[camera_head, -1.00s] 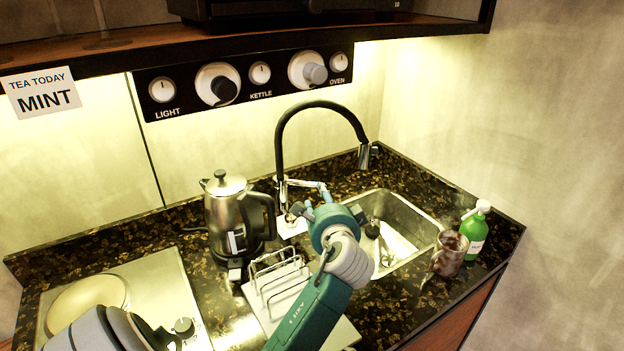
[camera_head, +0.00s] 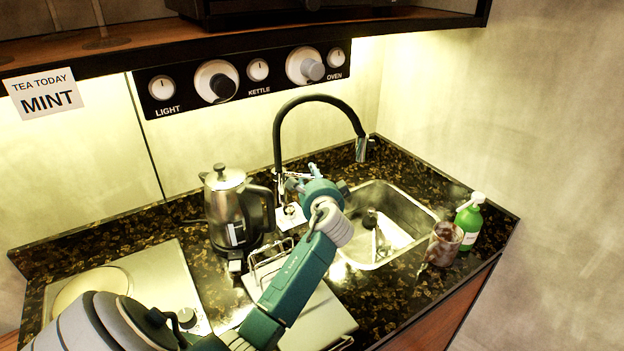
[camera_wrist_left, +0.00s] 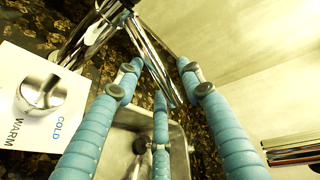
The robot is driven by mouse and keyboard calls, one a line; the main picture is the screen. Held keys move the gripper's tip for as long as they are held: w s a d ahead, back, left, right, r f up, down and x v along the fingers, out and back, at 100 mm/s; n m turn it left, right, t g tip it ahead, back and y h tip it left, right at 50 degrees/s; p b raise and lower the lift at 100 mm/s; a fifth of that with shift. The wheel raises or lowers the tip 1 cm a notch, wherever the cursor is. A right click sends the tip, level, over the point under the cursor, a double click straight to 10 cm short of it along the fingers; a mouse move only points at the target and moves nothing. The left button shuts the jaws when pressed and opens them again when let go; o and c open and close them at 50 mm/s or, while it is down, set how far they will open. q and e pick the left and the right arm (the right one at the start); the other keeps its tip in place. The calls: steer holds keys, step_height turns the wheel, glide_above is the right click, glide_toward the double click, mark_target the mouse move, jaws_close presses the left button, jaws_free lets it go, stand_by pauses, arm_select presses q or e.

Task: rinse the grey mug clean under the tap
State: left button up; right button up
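The mug (camera_head: 441,244) stands upright on the counter at the right of the sink, its outside covered in brown stains. The tap has a black arched spout (camera_head: 318,97) with a chrome head (camera_head: 362,149) over the sink (camera_head: 408,212). No water shows under it. My left gripper (camera_head: 303,172) is at the tap's base, away from the mug. In the left wrist view its blue fingers (camera_wrist_left: 160,85) are spread, with the chrome tap lever (camera_wrist_left: 153,62) between them; I cannot tell whether they touch it. My right gripper is not in view.
A green soap bottle (camera_head: 469,222) stands just behind the mug. A steel kettle (camera_head: 228,212) is left of the tap, and a wire rack (camera_head: 268,262) is in front. A COLD/WARM label (camera_wrist_left: 25,92) lies at the tap's base. Dark and shiny items (camera_head: 374,224) are in the sink.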

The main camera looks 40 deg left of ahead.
arm_select(q)
steer(key=c, duration=0.8)
jaws_close()
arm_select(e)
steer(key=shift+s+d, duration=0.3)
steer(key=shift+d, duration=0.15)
arm_select(q)
steer(key=s+m+t+h+p, duration=0.1)
steer(key=p, duration=0.1)
steer(key=m+t+h+p, duration=0.1)
steer(key=p, duration=0.1)
steer(key=shift+s+d+p, duration=0.3)
steer(key=shift+s+d, duration=0.1)
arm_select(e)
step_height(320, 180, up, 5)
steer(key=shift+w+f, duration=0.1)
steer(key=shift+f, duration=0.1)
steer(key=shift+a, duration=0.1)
arm_select(q)
steer(key=o, duration=0.9)
jaws_free()
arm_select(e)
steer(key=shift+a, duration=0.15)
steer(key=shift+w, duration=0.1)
